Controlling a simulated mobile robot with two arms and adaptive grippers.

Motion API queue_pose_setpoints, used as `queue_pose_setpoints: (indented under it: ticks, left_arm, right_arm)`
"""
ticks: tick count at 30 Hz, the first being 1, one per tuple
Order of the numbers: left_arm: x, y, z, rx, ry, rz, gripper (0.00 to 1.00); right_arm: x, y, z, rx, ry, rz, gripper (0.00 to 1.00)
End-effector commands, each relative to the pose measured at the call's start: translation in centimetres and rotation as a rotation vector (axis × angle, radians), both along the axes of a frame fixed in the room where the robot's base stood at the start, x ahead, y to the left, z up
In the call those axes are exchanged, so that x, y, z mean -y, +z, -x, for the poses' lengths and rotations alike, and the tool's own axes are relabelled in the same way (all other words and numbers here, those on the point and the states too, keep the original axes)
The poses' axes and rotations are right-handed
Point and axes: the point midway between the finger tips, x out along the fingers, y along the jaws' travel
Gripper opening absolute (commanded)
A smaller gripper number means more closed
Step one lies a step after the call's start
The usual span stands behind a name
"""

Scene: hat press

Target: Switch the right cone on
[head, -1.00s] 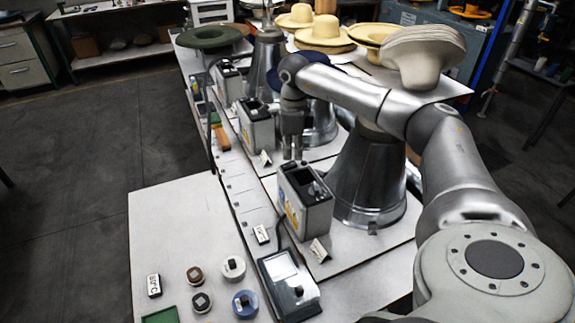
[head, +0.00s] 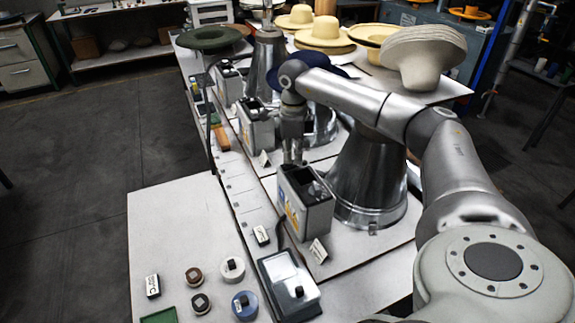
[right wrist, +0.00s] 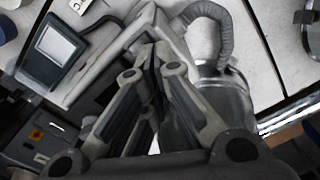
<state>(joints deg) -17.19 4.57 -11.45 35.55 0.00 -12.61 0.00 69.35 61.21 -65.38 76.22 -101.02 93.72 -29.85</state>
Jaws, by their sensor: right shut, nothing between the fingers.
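The right cone (head: 368,180) is a bare metal cone at the near right of the bench. Its grey control box (head: 312,218) stands just left of it, with a dark recessed top and a yellow-and-blue label on its side. My right gripper (head: 292,160) is shut and empty, pointing down just above the far part of the box top. Whether it touches the box is unclear. In the right wrist view the closed fingertips (right wrist: 155,50) lie over the box's light edge, and the fingers hide most of its top. My left gripper is out of view.
Two more cones with similar boxes (head: 255,128) stand farther back. A handheld-like black panel (head: 290,282) lies in front of the near box. Several round weights (head: 245,303) sit at the front left. Stacked hats (head: 420,52) are at the back right.

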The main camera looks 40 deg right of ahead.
Motion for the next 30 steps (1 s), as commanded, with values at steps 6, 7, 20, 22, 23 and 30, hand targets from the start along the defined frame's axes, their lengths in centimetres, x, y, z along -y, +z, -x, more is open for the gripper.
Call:
queue_pose_setpoints:
  ticks: [6, 7, 20, 22, 23, 30]
  left_arm:
    - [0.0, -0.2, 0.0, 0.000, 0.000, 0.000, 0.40]
    - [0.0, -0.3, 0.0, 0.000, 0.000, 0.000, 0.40]
    - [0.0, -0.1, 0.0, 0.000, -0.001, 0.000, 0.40]
    - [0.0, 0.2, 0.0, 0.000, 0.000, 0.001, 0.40]
    - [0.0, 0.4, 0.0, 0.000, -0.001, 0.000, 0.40]
    - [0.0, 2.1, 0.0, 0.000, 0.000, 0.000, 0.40]
  right_arm:
    - [0.0, -0.4, 0.0, 0.000, 0.000, 0.000, 0.00]
    - [0.0, -0.4, 0.0, 0.000, 0.000, 0.000, 0.00]
    - [0.0, -0.6, 0.1, -0.004, 0.001, 0.001, 0.00]
    - [0.0, -0.2, 0.1, -0.004, 0.001, 0.001, 0.00]
    - [0.0, 0.1, 0.1, -0.004, 0.001, 0.001, 0.00]
    - [0.0, 2.2, 0.0, -0.002, 0.001, 0.001, 0.00]
